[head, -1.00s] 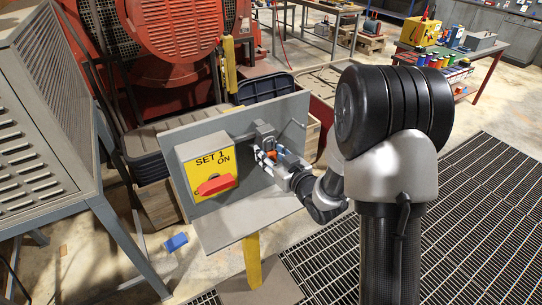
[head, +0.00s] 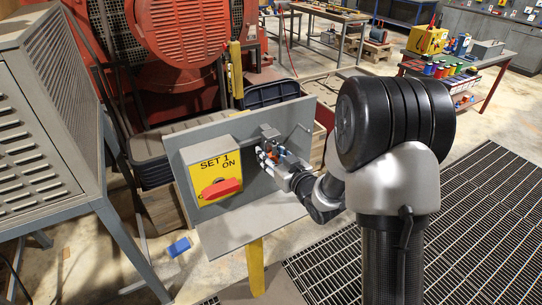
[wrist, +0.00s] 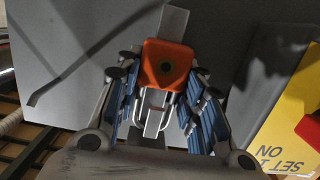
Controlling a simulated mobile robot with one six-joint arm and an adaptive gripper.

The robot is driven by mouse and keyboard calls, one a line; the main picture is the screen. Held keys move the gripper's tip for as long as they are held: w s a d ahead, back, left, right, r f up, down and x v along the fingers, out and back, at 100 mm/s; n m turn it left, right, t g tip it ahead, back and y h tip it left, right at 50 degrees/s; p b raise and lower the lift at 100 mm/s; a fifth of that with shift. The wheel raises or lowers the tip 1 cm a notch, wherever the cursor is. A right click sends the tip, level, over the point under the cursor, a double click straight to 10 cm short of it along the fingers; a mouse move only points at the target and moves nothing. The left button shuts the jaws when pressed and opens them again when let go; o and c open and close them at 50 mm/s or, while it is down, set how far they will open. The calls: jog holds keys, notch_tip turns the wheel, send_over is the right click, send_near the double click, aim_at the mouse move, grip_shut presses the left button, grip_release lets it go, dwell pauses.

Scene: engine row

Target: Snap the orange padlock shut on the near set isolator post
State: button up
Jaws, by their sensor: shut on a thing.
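The orange padlock (wrist: 166,62) is between the blue-padded fingers of my gripper (wrist: 163,84) in the wrist view. Its metal shackle shows below the body, around or in front of a pale grey bar (wrist: 153,122); I cannot tell whether it is closed. In the head view my gripper (head: 270,157) is at the right part of the grey isolator panel (head: 250,205), by a dark grey fitting (head: 268,133). The padlock is only a small orange patch there (head: 277,150). The yellow SET 1 box (head: 214,174) with a red handle (head: 220,189) is left of my gripper.
The panel stands on a yellow post (head: 256,267). A thin grey rod (head: 297,132) sticks out near its upper right. A grey louvred cabinet (head: 45,130) is at left and a red engine (head: 185,45) behind. A blue block (head: 178,247) lies on the floor. Grating floor is clear at right.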

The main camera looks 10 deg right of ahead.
jog(key=shift+r+p, duration=0.7)
jog(key=shift+r, duration=0.65)
jog(key=shift+f+b, duration=0.55)
jog(key=shift+b, duration=0.2)
jog(key=o, duration=1.2)
jog(key=v, duration=1.2)
